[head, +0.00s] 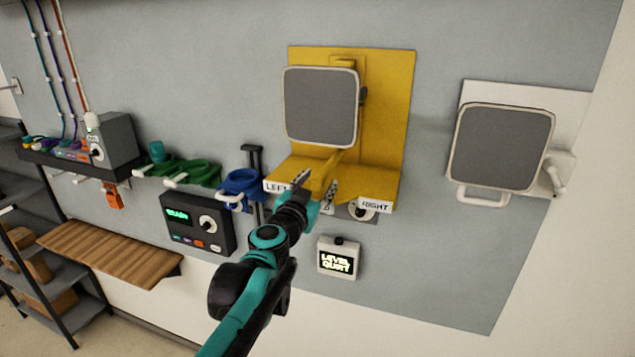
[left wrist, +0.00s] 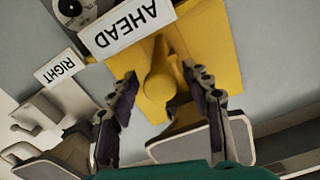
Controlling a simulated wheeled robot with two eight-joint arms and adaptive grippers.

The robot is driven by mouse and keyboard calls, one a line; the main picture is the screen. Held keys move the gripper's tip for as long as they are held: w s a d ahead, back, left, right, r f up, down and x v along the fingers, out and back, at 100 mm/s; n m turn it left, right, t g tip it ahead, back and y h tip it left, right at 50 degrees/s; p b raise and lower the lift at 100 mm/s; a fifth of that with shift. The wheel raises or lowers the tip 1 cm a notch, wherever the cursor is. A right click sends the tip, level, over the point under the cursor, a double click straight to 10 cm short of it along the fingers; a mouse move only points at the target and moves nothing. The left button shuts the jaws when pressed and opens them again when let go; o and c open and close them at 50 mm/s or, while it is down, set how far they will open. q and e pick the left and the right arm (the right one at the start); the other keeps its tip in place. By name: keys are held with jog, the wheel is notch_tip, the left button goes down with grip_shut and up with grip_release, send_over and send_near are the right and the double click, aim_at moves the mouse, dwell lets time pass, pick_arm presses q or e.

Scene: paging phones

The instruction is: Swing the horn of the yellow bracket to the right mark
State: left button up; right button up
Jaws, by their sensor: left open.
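The yellow bracket (head: 387,110) is on the grey wall and carries a horn (head: 320,105) with a dark square face and pale rim. The face points out into the room, a little leftward. The left mark (head: 276,187) and right mark (head: 376,206) are on the shelf's front edge. In the left wrist view, upside down, are the AHEAD mark (left wrist: 128,28) and right mark (left wrist: 61,69). My left gripper (head: 316,190) is open below the horn. In the wrist view its fingers (left wrist: 162,112) stand either side of a yellow arm (left wrist: 158,82); contact is unclear.
A white-bracketed horn (head: 500,148) hangs at the right. A small display box (head: 339,258) is below the yellow bracket. Blue (head: 240,186) and green holders (head: 190,172), a control box (head: 197,223) and a wooden shelf (head: 110,252) are at the left.

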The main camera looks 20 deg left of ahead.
pick_arm(q)
grip_shut()
jog(key=shift+d, duration=0.15)
jog(key=shift+d+n+y, duration=0.3)
jog(key=shift+d+y, duration=0.2)
jog(key=shift+d, duration=0.05)
jog(key=shift+w+d+n+g+y+b, duration=0.45)
jog(key=shift+w+d+n+g+y, duration=0.25)
jog(key=shift+d+n+y, duration=0.9)
jog(key=shift+w+d+n+g+y+b, duration=0.5)
jog(key=shift+w+d+n+y, duration=0.35)
jog(key=shift+d+y, duration=1.4)
jog(key=shift+w+d+n+g+y+b, duration=0.35)
jog(key=shift+w+d+n+g+y, duration=0.35)
jog(key=shift+d+n+y, duration=1.15)
jog(key=shift+d+m+h, duration=0.4)
jog(key=shift+d+m, duration=0.05)
jog(key=shift+m, duration=0.15)
grip_release()
